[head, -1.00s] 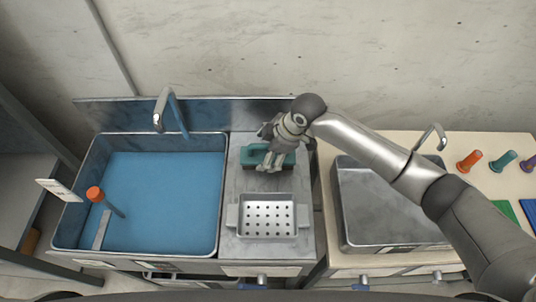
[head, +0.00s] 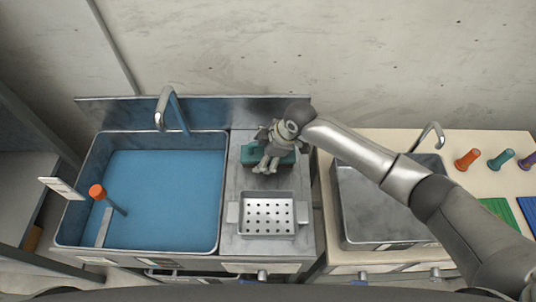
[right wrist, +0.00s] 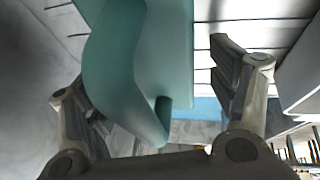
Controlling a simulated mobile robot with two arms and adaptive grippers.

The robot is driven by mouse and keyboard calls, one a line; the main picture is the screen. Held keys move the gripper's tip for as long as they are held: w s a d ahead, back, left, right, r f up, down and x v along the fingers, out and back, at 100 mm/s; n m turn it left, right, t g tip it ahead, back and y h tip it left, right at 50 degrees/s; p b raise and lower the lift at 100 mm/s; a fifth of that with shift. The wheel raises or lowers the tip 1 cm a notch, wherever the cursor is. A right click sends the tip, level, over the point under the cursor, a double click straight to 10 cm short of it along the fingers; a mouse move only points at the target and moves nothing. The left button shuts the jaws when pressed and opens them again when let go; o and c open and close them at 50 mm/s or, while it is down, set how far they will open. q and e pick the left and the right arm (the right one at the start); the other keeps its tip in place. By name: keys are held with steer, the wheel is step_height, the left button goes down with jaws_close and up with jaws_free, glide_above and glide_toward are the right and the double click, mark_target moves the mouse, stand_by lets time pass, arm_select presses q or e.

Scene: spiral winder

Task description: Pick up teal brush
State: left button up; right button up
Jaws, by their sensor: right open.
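In the right wrist view, the brush (right wrist: 165,60) looms large between the two spread fingers. The right gripper (right wrist: 155,90) is open, with one finger on each side of the brush; I cannot tell whether either touches it. My left gripper is not in view.
A perforated metal tray (head: 267,235) stands just in front of the brush. A blue-filled basin (head: 223,200) with a tap (head: 162,108) is at left. A steel sink (head: 375,205) is at right, below my right arm. Coloured pegs stand beyond it, including an orange one (head: 467,159).

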stand_by(0.3)
steer(key=c, duration=1.2)
steer(key=shift+r, duration=0.35)
step_height(320, 180, up, 2)
steer(key=shift+w+r+b, duration=0.1)
steer(key=shift+r+b, duration=0.15)
steer(key=shift+b, duration=0.8)
steer(key=s+d+r+b, duration=0.1)
steer(key=s+d+r, duration=0.1)
steer(key=s+r, duration=0.3)
steer(key=s+d+r+b, duration=0.1)
steer(key=s+d+r, duration=0.2)
steer(key=s+r, duration=0.2)
steer(key=s, duration=0.3)
steer(key=shift+d+r, duration=0.15)
steer(key=shift+d, duration=0.1)
